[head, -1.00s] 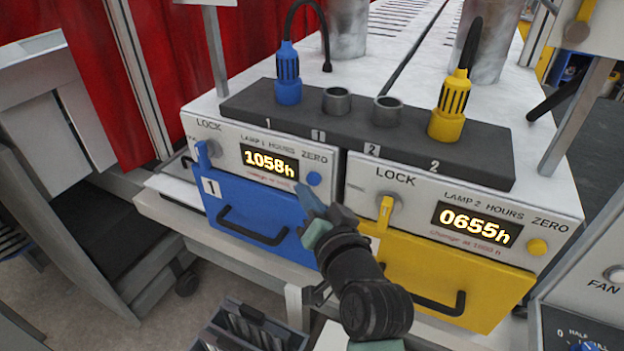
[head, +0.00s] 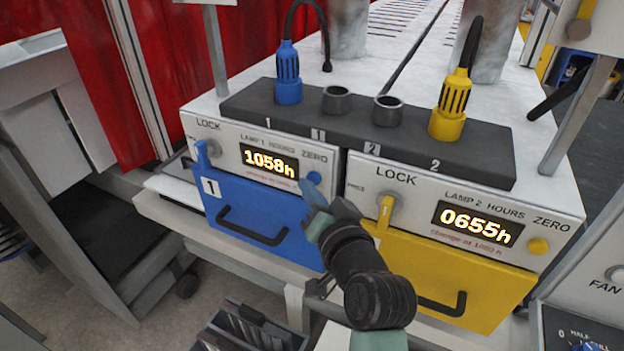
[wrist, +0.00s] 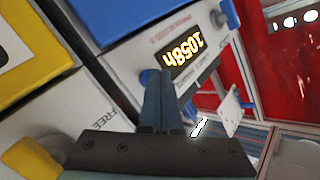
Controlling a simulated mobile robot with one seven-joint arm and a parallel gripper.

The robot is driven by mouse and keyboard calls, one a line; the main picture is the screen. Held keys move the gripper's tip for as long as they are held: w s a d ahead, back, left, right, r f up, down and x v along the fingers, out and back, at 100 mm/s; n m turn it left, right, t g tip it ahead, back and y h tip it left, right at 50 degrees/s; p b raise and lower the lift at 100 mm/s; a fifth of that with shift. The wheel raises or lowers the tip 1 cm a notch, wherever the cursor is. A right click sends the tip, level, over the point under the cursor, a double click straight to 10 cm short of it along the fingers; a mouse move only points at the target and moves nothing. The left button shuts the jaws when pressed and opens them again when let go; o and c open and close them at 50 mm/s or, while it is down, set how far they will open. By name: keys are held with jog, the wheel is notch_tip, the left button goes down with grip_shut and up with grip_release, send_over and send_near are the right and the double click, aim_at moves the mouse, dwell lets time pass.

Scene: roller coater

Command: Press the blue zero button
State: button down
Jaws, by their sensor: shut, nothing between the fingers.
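The blue zero button (head: 314,178) is a small round knob on the lamp 1 panel, right of the display (head: 269,160), which reads 1058h. My gripper (head: 305,186) is shut and empty, with its blue-grey fingertips just below and left of the button in the head view. In the wrist view, the fingertips (wrist: 165,73) point at the panel and the button (wrist: 147,76) shows just left of them, partly covered. I cannot tell whether they touch. The display (wrist: 187,55) appears upside down there.
To the right is the lamp 2 panel with a yellow button (head: 537,246) and yellow lock lever (head: 385,211). Plugs and cables stand above.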

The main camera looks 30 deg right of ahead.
jog(key=shift+w+d, duration=0.15)
jog(key=shift+d, duration=0.1)
dwell(0.4)
jog(key=shift+a, duration=0.1)
jog(key=shift+s+a, duration=0.55)
jog(key=shift+a, duration=0.05)
jog(key=shift+p, duration=0.3)
jog(key=shift+s+a+p, duration=0.4)
jog(key=shift+s+a, duration=0.4)
jog(key=shift+a, duration=0.2)
jog(key=shift+s+a+p, duration=0.35)
jog(key=shift+s+a, duration=0.4)
jog(key=shift+a, duration=0.2)
